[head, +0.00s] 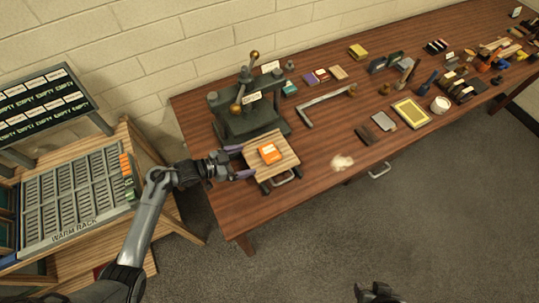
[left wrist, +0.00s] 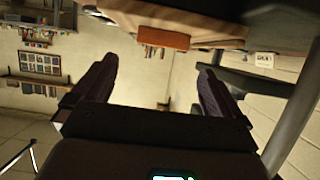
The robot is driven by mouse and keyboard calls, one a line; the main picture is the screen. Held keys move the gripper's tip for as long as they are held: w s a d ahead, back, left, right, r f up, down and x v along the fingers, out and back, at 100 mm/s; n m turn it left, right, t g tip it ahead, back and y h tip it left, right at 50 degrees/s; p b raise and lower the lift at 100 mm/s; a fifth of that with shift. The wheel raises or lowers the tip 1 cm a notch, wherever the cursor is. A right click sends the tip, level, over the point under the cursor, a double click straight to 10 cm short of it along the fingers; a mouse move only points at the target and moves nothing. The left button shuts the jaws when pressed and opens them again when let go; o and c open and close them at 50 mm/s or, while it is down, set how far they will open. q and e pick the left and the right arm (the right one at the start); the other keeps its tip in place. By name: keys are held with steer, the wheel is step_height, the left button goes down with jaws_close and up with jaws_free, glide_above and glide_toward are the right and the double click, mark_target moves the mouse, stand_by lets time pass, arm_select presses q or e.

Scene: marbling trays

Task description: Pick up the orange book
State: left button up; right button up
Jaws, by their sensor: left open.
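The orange book (head: 270,152) lies flat on the light wooden board (head: 287,163) at the front of the dark press. It also shows in the left wrist view (left wrist: 163,38), at the top, ahead of the fingers and between their lines. My left gripper (head: 243,162) is just left of the board, with its two purple-grey fingers spread and pointing at the book. In the left wrist view the left gripper (left wrist: 158,78) is open with nothing between its fingers. My right gripper (head: 377,293) shows only in part at the bottom edge, over the floor; its fingers are unclear.
The dark green press (head: 243,115) stands right behind the board. A metal handle (head: 283,179) juts from the board's front. The warm rack (head: 75,200) stands left. Bare tabletop lies right of the board.

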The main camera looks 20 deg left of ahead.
mark_target(264, 155)
arm_select(q)
steer(key=shift+x, duration=4)
steer(key=shift+w+a, duration=0.1)
steer(key=shift+a, duration=0.05)
steer(key=c, duration=0.9)
